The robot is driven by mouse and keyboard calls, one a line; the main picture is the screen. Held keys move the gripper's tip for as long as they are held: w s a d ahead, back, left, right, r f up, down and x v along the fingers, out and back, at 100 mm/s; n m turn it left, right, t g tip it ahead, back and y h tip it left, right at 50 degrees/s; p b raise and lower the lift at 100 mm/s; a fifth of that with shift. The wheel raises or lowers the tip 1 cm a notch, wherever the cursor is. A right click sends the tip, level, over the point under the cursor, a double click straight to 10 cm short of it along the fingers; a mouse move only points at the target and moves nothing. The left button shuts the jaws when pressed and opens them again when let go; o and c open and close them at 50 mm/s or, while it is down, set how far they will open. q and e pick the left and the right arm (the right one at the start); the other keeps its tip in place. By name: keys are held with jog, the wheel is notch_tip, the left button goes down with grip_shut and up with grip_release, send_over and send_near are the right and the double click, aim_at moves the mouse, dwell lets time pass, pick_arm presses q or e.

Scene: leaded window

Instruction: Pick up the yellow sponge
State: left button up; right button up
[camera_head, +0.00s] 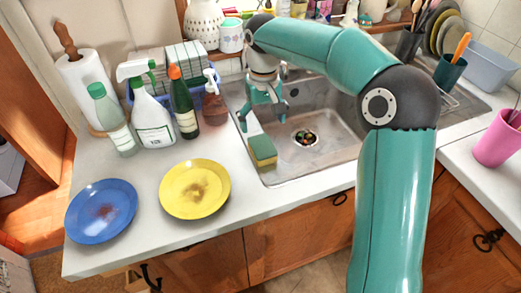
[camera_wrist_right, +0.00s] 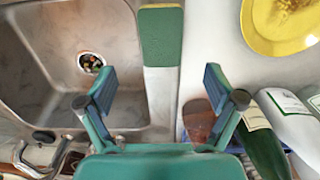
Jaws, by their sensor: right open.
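The yellow sponge (camera_head: 262,152) has a green top face and yellow sides. It sits on the left rim of the sink, beside the basin. In the right wrist view the sponge (camera_wrist_right: 161,38) shows mostly its green face at the top middle, with a thin yellow edge. My right gripper (camera_head: 264,113) is open and empty above the sink's left rim, farther back than the sponge and apart from it. In the right wrist view its open fingers (camera_wrist_right: 160,85) are spread below the sponge in the picture. My left gripper is not in view.
A steel sink basin (camera_head: 325,140) lies right of the sponge. Several bottles, including a white spray bottle (camera_head: 152,120) and a green bottle (camera_head: 184,110), stand at left. A yellow plate (camera_head: 196,200) and a blue plate (camera_head: 100,222) lie on the counter. Clear counter surrounds the plates.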

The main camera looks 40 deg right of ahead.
aim_at(262, 145)
notch_tip(262, 145, down, 10)
jog(key=shift+a+r+p, duration=0.1)
jog(key=shift+r+p, duration=0.15)
jog(key=shift+p, duration=0.15)
jog(key=c, duration=0.8)
